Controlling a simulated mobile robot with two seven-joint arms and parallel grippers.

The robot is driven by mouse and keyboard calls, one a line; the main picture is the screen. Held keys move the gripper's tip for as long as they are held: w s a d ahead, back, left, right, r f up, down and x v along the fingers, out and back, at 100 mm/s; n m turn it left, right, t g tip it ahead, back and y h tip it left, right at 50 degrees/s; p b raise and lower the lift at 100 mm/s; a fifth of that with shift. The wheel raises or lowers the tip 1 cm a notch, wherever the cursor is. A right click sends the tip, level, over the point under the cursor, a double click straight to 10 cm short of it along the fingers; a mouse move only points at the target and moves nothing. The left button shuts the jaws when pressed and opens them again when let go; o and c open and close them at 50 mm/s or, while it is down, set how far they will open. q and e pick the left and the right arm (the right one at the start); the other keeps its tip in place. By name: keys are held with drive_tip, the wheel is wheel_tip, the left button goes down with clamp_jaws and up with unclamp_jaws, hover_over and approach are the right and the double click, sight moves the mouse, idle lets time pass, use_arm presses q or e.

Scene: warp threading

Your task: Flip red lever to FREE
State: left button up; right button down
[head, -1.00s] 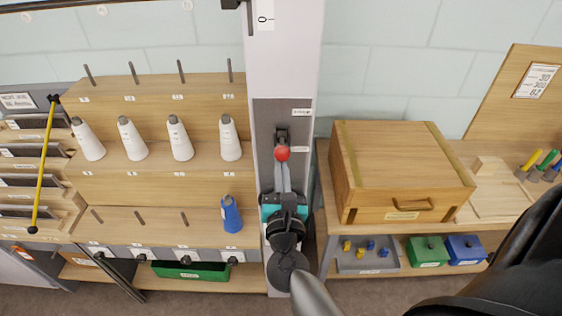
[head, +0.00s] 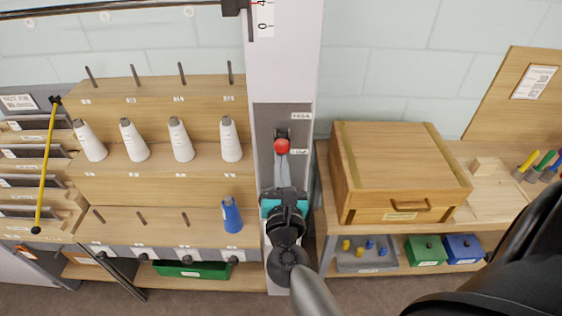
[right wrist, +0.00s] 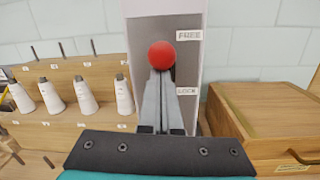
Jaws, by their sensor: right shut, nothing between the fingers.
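The red lever's ball knob (head: 281,146) is on a grey panel of the white post in the head view. In the right wrist view, the knob (right wrist: 161,54) stands between the FREE label (right wrist: 188,35) above and the LOCK label (right wrist: 187,91) below. My right gripper (head: 282,161) is shut and empty, its fingers pointing up just below the knob. In the right wrist view, the shut fingers (right wrist: 164,82) reach up to the knob's underside; the lever's stem is hidden. They seem to touch it, though contact is not certain. My left gripper is not in view.
A wooden rack (head: 155,180) with white cones stands left of the post. A wooden box (head: 395,170) sits on the bench (head: 318,180) to the right. The wall space in front of the knob is clear. My right arm covers the lower right.

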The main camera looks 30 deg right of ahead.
drive_tip(key=shift+w+d+r, duration=0.1)
drive_tip(key=shift+r, duration=0.5)
drive_tip(key=f+b+v, duration=0.1)
drive_tip(key=b+v, duration=0.1)
drive_tip(key=v, duration=0.6)
drive_tip(key=shift+b, duration=0.4)
drive_tip(key=shift+w, duration=0.15)
